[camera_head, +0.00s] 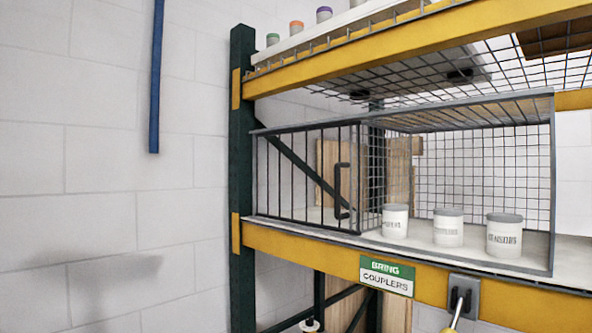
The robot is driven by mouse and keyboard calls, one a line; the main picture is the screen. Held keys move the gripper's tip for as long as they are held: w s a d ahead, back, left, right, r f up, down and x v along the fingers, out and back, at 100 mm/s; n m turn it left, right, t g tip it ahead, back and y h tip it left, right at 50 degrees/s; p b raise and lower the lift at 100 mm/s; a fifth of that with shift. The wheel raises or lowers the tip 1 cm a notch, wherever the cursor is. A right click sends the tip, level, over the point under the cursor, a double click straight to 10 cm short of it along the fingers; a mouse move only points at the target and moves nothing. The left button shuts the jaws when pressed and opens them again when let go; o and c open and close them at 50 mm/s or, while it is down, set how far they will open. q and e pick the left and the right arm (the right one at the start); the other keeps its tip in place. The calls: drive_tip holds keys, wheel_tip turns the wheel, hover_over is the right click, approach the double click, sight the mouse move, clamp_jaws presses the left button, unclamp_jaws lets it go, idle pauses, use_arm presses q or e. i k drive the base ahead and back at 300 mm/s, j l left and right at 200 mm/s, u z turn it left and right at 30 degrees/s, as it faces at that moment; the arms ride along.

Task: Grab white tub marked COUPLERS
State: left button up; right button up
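Three white tubs with grey lids stand upright in a row on a shelf inside a wire cage: a left tub (395,223), a middle tub (448,229) and a right tub (504,238). Each has dark lettering on its front, too small and blurred to tell surely which reads COUPLERS. A green and white sign (387,275) on the yellow beam below reads BRING COUPLERS. Neither of my grippers is in view.
A dark barred panel with a handle (341,191) covers the cage's left part; no bars show before the tubs. A wire shelf (450,78) hangs above. A yellow-handled lever (457,309) sits on the beam (300,251). A green post (242,180) stands left.

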sight(448, 221)
drive_tip(key=i+j+z, duration=0.1)
drive_tip(key=j+z, duration=0.5)
drive_tip(key=z, duration=0.15)
drive_tip(key=j+z, duration=0.75)
